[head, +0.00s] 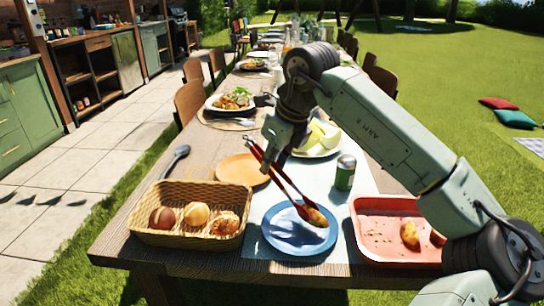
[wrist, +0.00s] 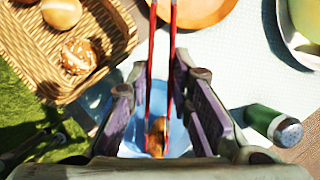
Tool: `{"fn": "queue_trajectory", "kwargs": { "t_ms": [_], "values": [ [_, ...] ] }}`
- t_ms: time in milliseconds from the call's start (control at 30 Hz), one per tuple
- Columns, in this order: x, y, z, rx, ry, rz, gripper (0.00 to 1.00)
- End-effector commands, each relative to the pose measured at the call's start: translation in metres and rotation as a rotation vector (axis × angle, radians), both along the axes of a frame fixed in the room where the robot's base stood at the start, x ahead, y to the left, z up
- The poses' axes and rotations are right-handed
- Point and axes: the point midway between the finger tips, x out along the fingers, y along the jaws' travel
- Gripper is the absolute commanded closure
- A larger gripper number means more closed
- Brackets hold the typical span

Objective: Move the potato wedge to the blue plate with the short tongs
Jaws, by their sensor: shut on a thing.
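My gripper (head: 281,150) is shut on the red short tongs (head: 287,184), which slant down to the right over the blue plate (head: 282,240). A browned potato wedge (head: 316,215) is at the tongs' tips, above the right part of the plate. I cannot tell whether it touches the plate. In the wrist view the two tong arms (wrist: 151,50) run between my gripper's fingers (wrist: 160,95), with the wedge (wrist: 157,137) between their ends and the blue plate (wrist: 178,140) behind. More wedges (head: 409,234) lie in the red tray (head: 375,255) to the right.
A wicker basket (head: 180,238) of rolls stands left of the blue plate. An orange plate (head: 240,170), a green can (head: 345,173) and a plate of melon slices (head: 318,149) stand behind it. A dark spoon (head: 176,160) lies at the left table edge.

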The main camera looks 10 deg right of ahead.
Motion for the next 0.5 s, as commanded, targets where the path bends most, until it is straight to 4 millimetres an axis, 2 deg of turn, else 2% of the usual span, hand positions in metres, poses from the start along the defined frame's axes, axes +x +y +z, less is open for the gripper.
{"fn": "queue_trajectory", "kwargs": {
  "t_ms": [100,367,400,500],
  "values": [
    [0.0000,0.0001,-0.0058,0.000,-0.001,0.000,1.00],
    [0.0000,0.0001,-0.0054,0.000,-0.001,0.000,1.00],
    [0.0000,0.0001,-0.0054,0.000,-0.001,0.000,0.79],
    [0.0000,0.0001,-0.0054,0.000,-0.001,0.000,0.76]
  ]
}}
